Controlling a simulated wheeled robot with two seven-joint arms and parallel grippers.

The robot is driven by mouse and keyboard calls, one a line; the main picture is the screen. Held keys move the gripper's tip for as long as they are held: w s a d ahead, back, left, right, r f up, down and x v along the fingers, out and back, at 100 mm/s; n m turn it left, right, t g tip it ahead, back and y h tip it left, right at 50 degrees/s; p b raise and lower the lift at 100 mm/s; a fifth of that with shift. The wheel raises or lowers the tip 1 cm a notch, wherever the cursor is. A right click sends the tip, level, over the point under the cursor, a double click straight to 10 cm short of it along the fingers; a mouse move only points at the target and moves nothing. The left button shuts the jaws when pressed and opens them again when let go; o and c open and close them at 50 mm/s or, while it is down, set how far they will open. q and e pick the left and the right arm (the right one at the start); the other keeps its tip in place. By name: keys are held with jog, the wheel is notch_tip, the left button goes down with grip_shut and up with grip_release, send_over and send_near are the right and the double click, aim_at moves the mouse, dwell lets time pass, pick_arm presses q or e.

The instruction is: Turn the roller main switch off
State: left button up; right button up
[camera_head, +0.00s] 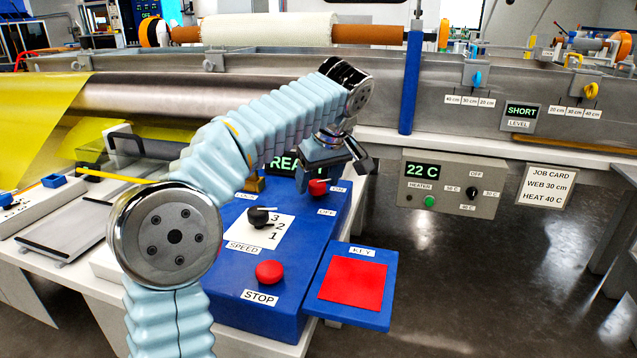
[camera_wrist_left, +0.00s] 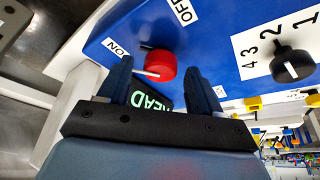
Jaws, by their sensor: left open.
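The roller main switch is a red knob (camera_head: 318,187) on the blue control box (camera_head: 290,295), between an ON label (camera_head: 337,190) and an OFF label (camera_head: 327,212). In the left wrist view the knob (camera_wrist_left: 160,63) has a white mark on its side towards the ON label (camera_wrist_left: 117,47); the OFF label (camera_wrist_left: 183,10) is at the top. My left gripper (camera_head: 332,172) is over the box at the knob. Its two fingers (camera_wrist_left: 160,85) are open, one on each side of the knob in the wrist picture, with gaps visible. Whether they touch it cannot be told. My right gripper is out of view.
A black speed knob (camera_head: 258,217), red stop button (camera_head: 270,272) and red key pad (camera_head: 353,282) are nearer on the box. My arm partly covers the READY display (camera_head: 285,165). A grey heater box (camera_head: 453,185) is to the right.

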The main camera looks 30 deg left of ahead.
pick_arm(q)
jog(key=shift+f, duration=0.1)
jog(key=shift+c, duration=0.4)
jog(key=c, duration=1)
jog(key=shift+o, duration=0.2)
jog(key=shift+m, duration=0.3)
jog(key=m+t+h, duration=0.1)
jog(key=m, duration=0.2)
jog(key=shift+s+a+m+p, duration=0.1)
jog(key=shift+a+m+p, duration=0.05)
jog(key=shift+m+p, duration=0.2)
jog(key=m+t+h+p, duration=0.1)
jog(key=m, duration=0.2)
jog(key=shift+m, duration=0.25)
jog(key=m+h+p, duration=0.1)
jog(key=m, duration=0.2)
jog(key=m+h+p, duration=0.1)
jog(key=m+p, duration=0.1)
jog(key=m, duration=0.1)
jog(key=shift+a+h, duration=0.2)
jog(key=shift+h, duration=0.1)
jog(key=shift+a+m+g+h+p, duration=0.15)
jog(key=shift+m+h+p, duration=0.25)
jog(key=shift+m, duration=0.65)
jog(key=shift+d+m+g+h+p, duration=0.15)
jog(key=shift+m+h+p, duration=0.2)
jog(key=shift+m, duration=0.7)
jog(key=shift+a, duration=0.1)
